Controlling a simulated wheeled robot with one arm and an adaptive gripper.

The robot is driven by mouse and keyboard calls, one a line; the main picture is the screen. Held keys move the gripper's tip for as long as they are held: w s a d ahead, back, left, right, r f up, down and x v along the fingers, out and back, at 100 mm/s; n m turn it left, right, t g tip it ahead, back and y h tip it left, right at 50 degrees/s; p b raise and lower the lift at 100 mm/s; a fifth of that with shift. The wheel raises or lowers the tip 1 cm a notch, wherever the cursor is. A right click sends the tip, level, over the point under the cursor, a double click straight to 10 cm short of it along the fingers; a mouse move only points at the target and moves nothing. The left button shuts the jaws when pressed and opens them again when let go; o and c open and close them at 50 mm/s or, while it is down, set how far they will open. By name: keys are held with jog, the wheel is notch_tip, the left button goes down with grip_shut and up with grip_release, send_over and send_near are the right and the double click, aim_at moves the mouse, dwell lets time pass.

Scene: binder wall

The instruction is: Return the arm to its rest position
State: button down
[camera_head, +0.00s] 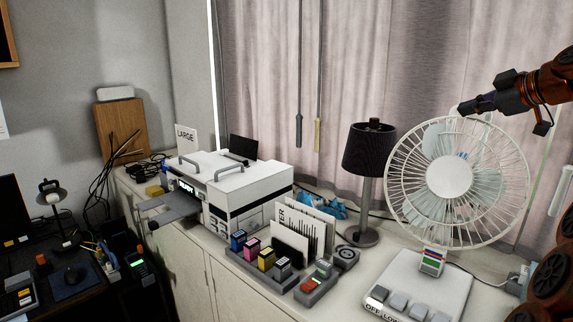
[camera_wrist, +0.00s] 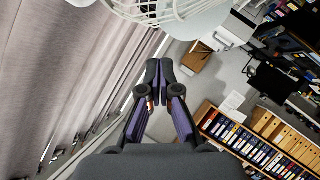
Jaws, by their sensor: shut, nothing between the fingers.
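My gripper (camera_head: 466,107) is at the upper right of the head view, raised in front of the curtain and close to the top of the white fan (camera_head: 449,176). I cannot tell whether it touches the fan's cage. My arm comes in from the right edge. In the wrist view my gripper (camera_wrist: 160,64) has its two dark fingers together, with nothing held between them. The fan's cage (camera_wrist: 165,10) shows at the top of that view, beyond the fingertips.
A white printer (camera_head: 235,180), a black lamp (camera_head: 369,155) and ink cartridges (camera_head: 260,255) stand on the cabinet. Curtains (camera_head: 270,60) hang behind. A shelf of binders (camera_wrist: 255,140) is at the lower right in the wrist view. A dark desk (camera_head: 70,285) is at left.

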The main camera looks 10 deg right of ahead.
jog(key=a+f+m+g+y, duration=0.1)
jog(key=a+f+m+g, duration=0.1)
jog(key=a+f, duration=0.35)
jog(key=a+f+m+g, duration=0.1)
jog(key=a+f+g, duration=0.15)
jog(key=a, duration=0.65)
jog(key=s+a+f+m+g, duration=0.3)
jog(key=s+a+f+g, duration=0.1)
jog(key=s+a+f, duration=0.8)
jog(key=s+a+f+m+g+h, duration=0.1)
jog(key=s+f+m+g+h, duration=0.1)
jog(key=s+f, duration=0.8)
jog(key=s+a+f+m+g+h, duration=0.2)
jog(key=s+f, duration=0.9)
jog(key=s, duration=0.7)
jog(key=shift+m+g+h, duration=0.4)
jog(key=shift+m+g, duration=0.2)
jog(key=shift+g, duration=0.25)
